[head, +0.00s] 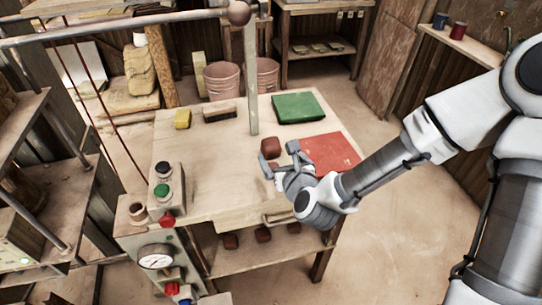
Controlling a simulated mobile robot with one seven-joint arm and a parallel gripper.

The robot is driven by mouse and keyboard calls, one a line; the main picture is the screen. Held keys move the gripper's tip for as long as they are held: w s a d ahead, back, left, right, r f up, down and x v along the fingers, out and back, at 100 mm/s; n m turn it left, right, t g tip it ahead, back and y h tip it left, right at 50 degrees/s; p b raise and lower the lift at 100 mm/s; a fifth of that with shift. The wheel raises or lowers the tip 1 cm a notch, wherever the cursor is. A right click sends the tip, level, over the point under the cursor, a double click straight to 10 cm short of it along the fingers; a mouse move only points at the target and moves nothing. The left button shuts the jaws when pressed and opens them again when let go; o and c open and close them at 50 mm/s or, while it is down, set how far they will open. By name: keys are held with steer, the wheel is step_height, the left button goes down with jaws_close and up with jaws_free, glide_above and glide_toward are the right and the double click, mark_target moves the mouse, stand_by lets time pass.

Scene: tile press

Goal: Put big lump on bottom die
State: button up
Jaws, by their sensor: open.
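A reddish-brown clay lump (270,147) sits on the wooden table, left of a red mat. I cannot tell for sure that it is the big lump. My gripper (279,155) is open just in front of this lump, with its fingers pointing towards it. Whether they touch the lump is unclear. Several similar lumps (263,235) lie on the shelf under the tabletop. I cannot make out a bottom die in this view.
A control post with buttons (162,189) and a gauge (156,257) stands front left. An upright bar (251,90) rises behind the lump.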

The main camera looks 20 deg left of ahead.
mark_target(272, 154)
steer(key=x, duration=0.8)
steer(key=shift+w+a+b, duration=0.25)
steer(key=shift+w+b, duration=0.05)
steer(key=shift+w, duration=0.05)
jaws_close()
